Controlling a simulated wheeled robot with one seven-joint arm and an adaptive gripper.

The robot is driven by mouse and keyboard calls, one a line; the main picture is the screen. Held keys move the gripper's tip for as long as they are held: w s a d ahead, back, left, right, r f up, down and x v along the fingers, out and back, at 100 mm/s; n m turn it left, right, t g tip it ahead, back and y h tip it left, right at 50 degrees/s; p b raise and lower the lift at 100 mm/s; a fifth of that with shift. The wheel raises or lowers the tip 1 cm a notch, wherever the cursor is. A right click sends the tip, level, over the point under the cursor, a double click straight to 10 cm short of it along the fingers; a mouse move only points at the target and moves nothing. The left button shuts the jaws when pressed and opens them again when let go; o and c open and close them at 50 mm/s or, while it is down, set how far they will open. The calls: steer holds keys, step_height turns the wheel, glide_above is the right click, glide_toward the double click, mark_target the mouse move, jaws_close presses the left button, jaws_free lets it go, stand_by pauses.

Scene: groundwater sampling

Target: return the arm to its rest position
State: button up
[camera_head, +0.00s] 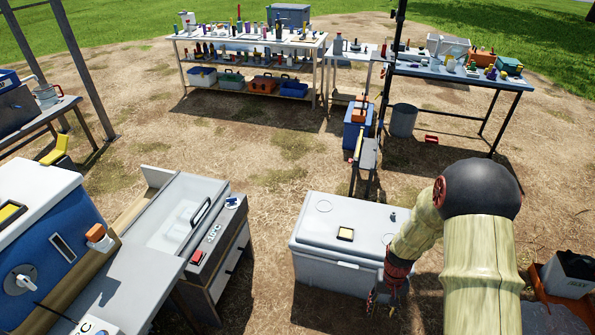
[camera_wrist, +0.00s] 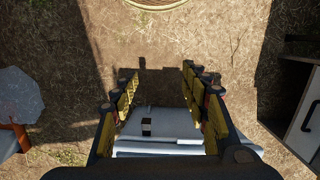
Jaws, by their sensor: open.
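My gripper (camera_head: 384,292) hangs from my arm in front of the right part of a white chest (camera_head: 325,222), in the head view. My arm covers part of the chest's right side. In the wrist view my gripper (camera_wrist: 160,82) has its two yellow and dark fingers spread apart, with nothing between the tips but a view of the ground. The white chest (camera_wrist: 178,122) shows between and behind the fingers, with a small dark and pale item on its lid. No contact between the fingers and the chest can be made out.
A sink unit (camera_head: 183,215) stands left of the chest, beside a blue and white machine (camera_head: 45,235). A black and white container (camera_head: 568,274) is at the far right. A laden shelf (camera_head: 250,63) and blue-topped table (camera_head: 455,75) stand behind. Bare ground (camera_head: 262,165) lies between.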

steer(key=s+a+r+t+p, duration=0.1)
steer(key=s+r, duration=0.4)
steer(key=r, duration=1)
steer(key=s+a+r+n+t+p, duration=0.1)
steer(key=s+a+r+t+p, duration=0.1)
steer(key=r, duration=1.4)
steer(key=s+a+r+n+t+p, duration=0.1)
steer(key=s+a+r+t, duration=0.3)
steer(key=r, duration=1.2)
steer(key=shift+s+a+r, duration=0.15)
steer(key=shift+s+a, duration=0.6)
steer(key=shift+s, duration=1.5)
steer(key=shift+o, duration=0.3)
